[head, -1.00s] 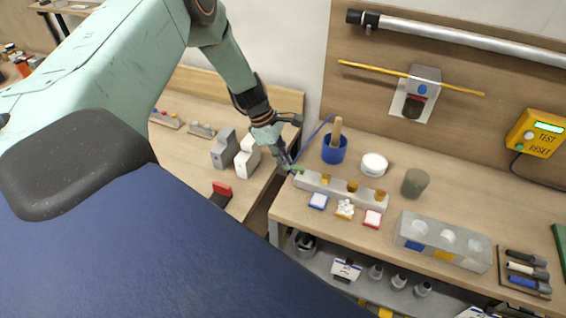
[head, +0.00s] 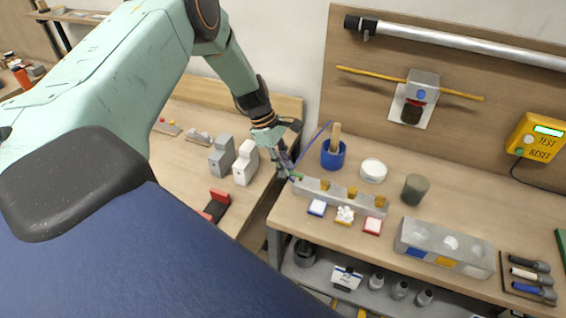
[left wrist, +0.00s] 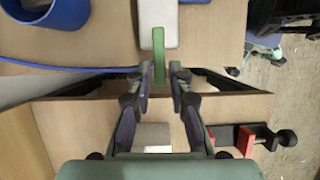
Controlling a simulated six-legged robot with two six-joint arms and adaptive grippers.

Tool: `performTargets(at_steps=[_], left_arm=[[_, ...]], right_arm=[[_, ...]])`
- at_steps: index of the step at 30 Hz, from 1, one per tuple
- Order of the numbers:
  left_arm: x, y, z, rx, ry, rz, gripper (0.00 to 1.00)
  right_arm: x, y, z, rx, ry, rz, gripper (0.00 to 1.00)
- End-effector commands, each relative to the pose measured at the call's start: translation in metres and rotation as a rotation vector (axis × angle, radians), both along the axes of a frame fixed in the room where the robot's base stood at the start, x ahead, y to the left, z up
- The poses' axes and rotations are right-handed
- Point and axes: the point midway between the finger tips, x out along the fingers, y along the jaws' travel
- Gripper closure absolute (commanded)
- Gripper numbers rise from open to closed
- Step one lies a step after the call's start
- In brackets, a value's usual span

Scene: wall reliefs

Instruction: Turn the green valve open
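The green valve handle (head: 297,176) is at the left end of a pale grey block (head: 335,194) on the workbench. In the left wrist view the handle (left wrist: 159,58) is a narrow green bar, lengthwise in the picture, at the end of the block (left wrist: 158,22). My left gripper (head: 291,173) is at the handle. In the left wrist view its fingertips (left wrist: 161,73) stand one on each side of the bar, with a small gap seeming to show on both sides. My right gripper is not in view.
A blue cup (head: 333,154) with a wooden tool stands behind the block. A blue hose runs beside the handle. A second table (head: 190,160) lies left across a gap.

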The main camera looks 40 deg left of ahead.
Motion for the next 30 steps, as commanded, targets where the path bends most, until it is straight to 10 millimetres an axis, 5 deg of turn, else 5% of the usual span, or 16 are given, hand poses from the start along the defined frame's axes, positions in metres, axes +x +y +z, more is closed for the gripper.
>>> performTargets(at_steps=[5, 16, 30], left_arm=[[0.0, 0.001, 0.0, 0.001, -0.002, 0.001, 0.64], [0.001, 0.004, 0.007, 0.001, -0.005, 0.003, 0.64], [-0.007, 0.036, 0.088, 0.001, -0.005, 0.002, 0.64]], right_arm=[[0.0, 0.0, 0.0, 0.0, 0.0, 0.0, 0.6], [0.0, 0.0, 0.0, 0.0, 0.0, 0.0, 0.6], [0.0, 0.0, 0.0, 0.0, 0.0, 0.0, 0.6]])
